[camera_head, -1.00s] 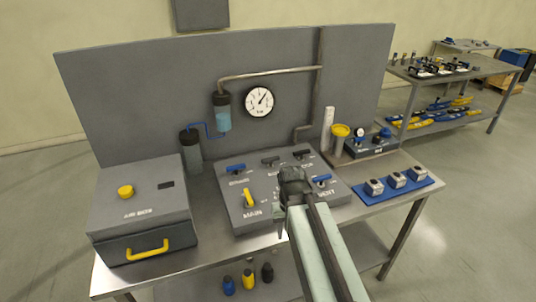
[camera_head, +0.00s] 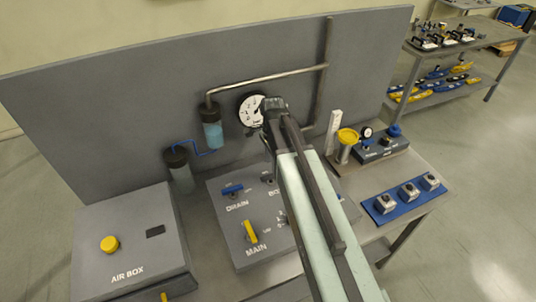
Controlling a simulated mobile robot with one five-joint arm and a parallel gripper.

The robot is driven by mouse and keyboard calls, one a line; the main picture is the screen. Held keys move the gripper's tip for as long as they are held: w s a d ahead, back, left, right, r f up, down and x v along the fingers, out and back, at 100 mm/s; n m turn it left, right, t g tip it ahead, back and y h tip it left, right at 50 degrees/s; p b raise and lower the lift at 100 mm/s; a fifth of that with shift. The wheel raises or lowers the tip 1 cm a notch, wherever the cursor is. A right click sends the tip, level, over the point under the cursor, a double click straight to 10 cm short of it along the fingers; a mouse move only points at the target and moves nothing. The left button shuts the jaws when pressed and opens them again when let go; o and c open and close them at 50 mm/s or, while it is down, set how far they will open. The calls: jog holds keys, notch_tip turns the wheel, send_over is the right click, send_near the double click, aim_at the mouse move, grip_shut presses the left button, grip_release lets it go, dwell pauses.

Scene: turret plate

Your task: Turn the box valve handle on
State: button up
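My gripper (camera_head: 273,112) appears above and beyond the panel in the picture, overlapping the gauge. Its fingers are too small and dark to show whether they are open or shut.
A pressure gauge (camera_head: 250,109) and pipes (camera_head: 265,80) are on the grey backboard. The grey air box (camera_head: 128,240) stands at left. At right are a yellow-topped cup (camera_head: 347,138), a small switch box (camera_head: 381,150) and a blue tray (camera_head: 383,215).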

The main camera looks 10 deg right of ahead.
aim_at(271, 175)
jog(key=shift+w+r+m, duration=0.1)
jog(key=shift+w+m, duration=0.2)
jog(key=shift+w, duration=0.2)
notch_tip(271, 175, down, 8)
jog(key=b, duration=0.8)
jog(key=shift+r, duration=0.1)
grip_shut()
